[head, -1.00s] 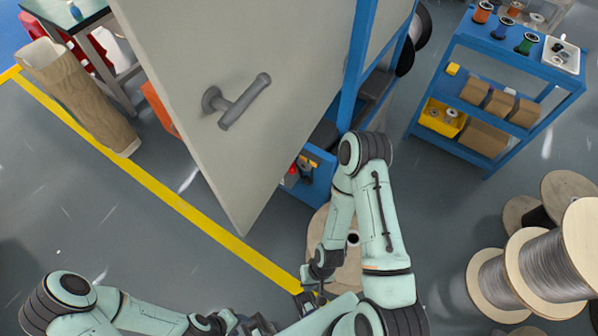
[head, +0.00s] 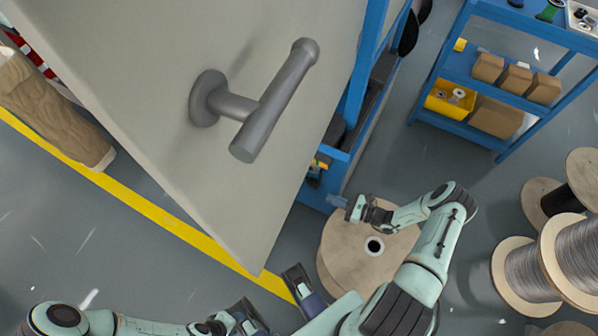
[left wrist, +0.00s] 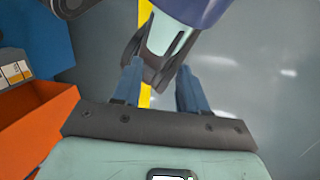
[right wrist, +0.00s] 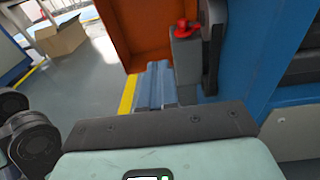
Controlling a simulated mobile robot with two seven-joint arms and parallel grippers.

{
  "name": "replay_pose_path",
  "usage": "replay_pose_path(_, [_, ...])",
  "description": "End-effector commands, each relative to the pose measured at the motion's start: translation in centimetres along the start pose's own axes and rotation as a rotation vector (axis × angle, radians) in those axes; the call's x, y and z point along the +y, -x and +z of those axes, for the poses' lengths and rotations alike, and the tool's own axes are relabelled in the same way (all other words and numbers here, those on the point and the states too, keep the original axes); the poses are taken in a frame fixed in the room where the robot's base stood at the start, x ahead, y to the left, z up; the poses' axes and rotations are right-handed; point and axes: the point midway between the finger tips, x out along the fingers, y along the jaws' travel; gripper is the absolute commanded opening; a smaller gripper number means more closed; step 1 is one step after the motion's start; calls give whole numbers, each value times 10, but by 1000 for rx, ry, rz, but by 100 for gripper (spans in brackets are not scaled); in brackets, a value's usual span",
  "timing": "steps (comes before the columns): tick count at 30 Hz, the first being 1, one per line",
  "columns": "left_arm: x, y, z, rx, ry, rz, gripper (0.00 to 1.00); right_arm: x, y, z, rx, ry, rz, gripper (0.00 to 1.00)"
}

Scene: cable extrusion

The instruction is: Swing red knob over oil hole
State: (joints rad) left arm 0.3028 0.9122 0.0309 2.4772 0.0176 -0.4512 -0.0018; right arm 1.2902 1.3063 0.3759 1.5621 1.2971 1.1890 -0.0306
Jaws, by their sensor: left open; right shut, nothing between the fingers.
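The red knob (right wrist: 184,28) shows in the right wrist view, on top of a grey block (right wrist: 187,65) beside a blue panel. My right gripper (right wrist: 155,70) is shut and empty, its fingertips just left of the grey block and below the knob. In the head view my right gripper (head: 354,207) is near the blue machine frame's foot, above a wooden reel. The knob is hidden from the head view, and I cannot make out an oil hole in any view. My left gripper (left wrist: 160,85) is open and empty, low down near my own body, and shows partly in the head view (head: 243,318).
A large beige door (head: 150,110) with a grey handle (head: 275,100) fills the head view's upper left. A wooden reel (head: 345,265) stands beneath my right arm. Cable reels (head: 525,272) and a blue shelf (head: 455,65) are at right. An orange panel (right wrist: 130,30) borders the knob.

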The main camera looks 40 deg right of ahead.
Motion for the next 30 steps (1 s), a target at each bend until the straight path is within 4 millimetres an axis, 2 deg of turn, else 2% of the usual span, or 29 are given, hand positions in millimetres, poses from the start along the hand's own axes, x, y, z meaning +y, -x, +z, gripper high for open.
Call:
replay_pose_path(1, [-1, -3, -1, 1, 0, 0, 43, -14, 8, -2, -24, 1, -50, 0])
replay_pose_path(4, [-1, -4, -2, 4, 0, 0, 43, -27, 16, 1, -52, 4, -99, 0])
replay_pose_path(17, [-1, -4, -2, 5, 0, 0, 43, -29, 12, 3, -58, 5, -104, 0])
replay_pose_path(23, [-2, -6, -5, 13, 1, 0, 43, -31, -18, 5, -59, 6, -101, 0])
replay_pose_path(30, [-4, -12, -15, 39, 3, -1, 43, -36, -70, 7, -59, 6, -101, 0])
